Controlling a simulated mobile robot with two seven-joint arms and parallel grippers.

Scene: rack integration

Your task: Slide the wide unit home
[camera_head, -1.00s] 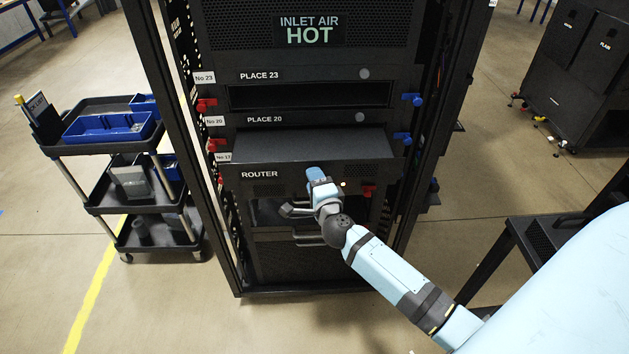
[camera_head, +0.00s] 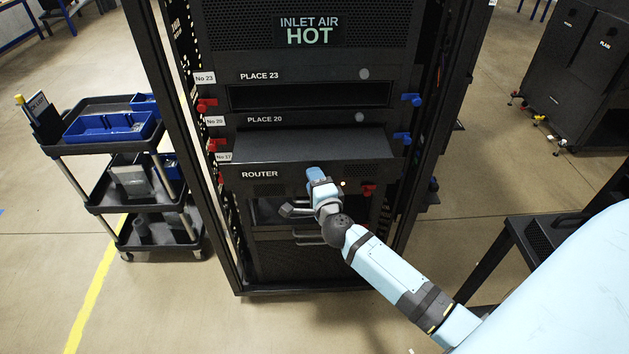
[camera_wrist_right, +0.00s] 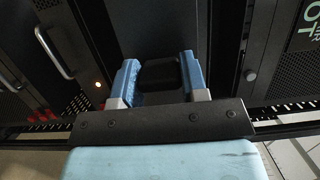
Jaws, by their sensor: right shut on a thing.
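The wide black unit labelled ROUTER (camera_head: 300,146) sits in the rack at the row marked No 17. Its front stands out from the rack face, and its top surface shows. My right gripper (camera_head: 316,178) is at the middle of the unit's front. In the right wrist view its two blue fingers (camera_wrist_right: 159,82) are closed on the sides of a small black grip piece (camera_wrist_right: 160,72) on the unit. Its join to the unit's face is hard to see. My left gripper is not in view.
The black rack (camera_head: 180,130) has an open slot (camera_head: 308,95) above, at PLACE 23. Red clips (camera_head: 206,105) and blue clips (camera_head: 411,100) sit along its posts. A cart (camera_head: 75,150) with blue bins stands at left. A dark table (camera_head: 515,235) is at right.

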